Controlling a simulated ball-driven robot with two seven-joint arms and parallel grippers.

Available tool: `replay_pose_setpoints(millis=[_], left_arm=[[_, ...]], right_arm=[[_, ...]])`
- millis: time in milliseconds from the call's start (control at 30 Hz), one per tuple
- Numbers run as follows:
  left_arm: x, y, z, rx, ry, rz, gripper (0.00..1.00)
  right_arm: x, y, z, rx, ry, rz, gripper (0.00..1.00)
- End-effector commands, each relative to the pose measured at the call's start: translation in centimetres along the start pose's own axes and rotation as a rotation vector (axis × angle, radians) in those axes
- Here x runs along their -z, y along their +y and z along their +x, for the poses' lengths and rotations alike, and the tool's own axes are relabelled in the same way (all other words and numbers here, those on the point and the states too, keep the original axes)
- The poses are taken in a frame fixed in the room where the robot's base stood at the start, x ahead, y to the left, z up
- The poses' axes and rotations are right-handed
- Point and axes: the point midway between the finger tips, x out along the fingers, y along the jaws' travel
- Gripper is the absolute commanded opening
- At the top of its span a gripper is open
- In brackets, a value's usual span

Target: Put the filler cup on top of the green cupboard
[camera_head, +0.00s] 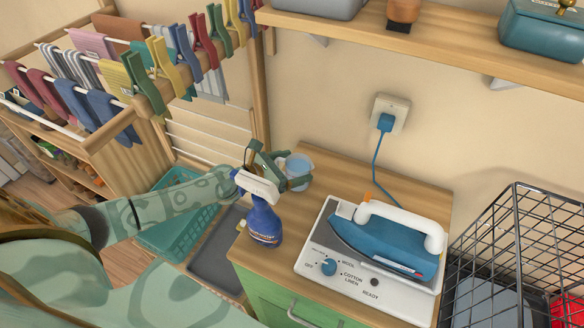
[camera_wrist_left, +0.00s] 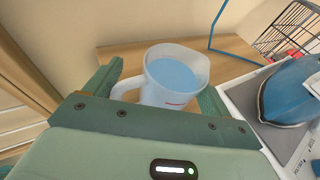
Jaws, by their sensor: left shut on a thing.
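The filler cup (camera_head: 298,166) is a translucent whitish cup at the back left of the green cupboard's wooden top (camera_head: 335,180). The wrist view shows the cup (camera_wrist_left: 172,97) upright, with blue liquid inside and its handle to the left. My left gripper (camera_head: 283,172) is shut on it, one finger on each side; it also shows in the wrist view (camera_wrist_left: 158,95). I cannot tell whether the cup's base touches the wood. The cupboard's green front (camera_head: 280,300) has a handle. My right gripper is not in view.
A blue spray bottle (camera_head: 264,222) stands close in front of my left gripper. A blue iron (camera_head: 385,240) rests on its white station (camera_head: 335,280). A wire basket (camera_head: 515,250) is at the right. A teal crate (camera_head: 180,232) lies lower left. Wood behind the iron is clear.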

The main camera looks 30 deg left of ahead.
Motion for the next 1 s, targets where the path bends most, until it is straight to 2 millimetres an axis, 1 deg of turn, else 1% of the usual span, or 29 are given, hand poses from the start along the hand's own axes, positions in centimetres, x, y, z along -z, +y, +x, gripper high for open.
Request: replay_pose_setpoints(millis=[133, 167, 200, 400, 533, 667, 800, 900, 1000], left_arm=[[0.5, 0.0, 0.2, 0.000, 0.000, -0.001, 0.53], [0.5, 0.0, 0.1, 0.000, 0.001, -0.001, 0.91], [0.4, 0.0, 0.1, 0.000, 0.001, -0.001, 1.00], [0.4, 0.0, 0.1, 0.000, 0.001, -0.001, 1.00], [-0.3, 0.0, -0.2, 0.000, 0.000, 0.000, 1.00], [0.2, 0.0, -2.5, 0.001, 0.004, 0.000, 1.00], [0.3, -0.1, -6.0, 0.001, 0.006, -0.001, 1.00], [0.3, -0.1, -8.2, 0.000, 0.005, -0.003, 1.00], [0.2, -0.1, -9.9, 0.000, 0.004, -0.004, 1.00]], right_arm=[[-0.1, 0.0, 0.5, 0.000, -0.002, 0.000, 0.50], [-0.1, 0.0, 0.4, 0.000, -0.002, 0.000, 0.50], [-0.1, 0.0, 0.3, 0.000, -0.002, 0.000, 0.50], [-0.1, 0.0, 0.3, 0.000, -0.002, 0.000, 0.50], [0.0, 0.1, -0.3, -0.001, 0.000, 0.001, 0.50], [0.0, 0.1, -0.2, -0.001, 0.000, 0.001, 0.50], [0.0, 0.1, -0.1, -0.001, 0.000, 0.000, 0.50], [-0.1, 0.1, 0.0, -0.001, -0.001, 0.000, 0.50], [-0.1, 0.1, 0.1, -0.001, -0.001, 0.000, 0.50]])
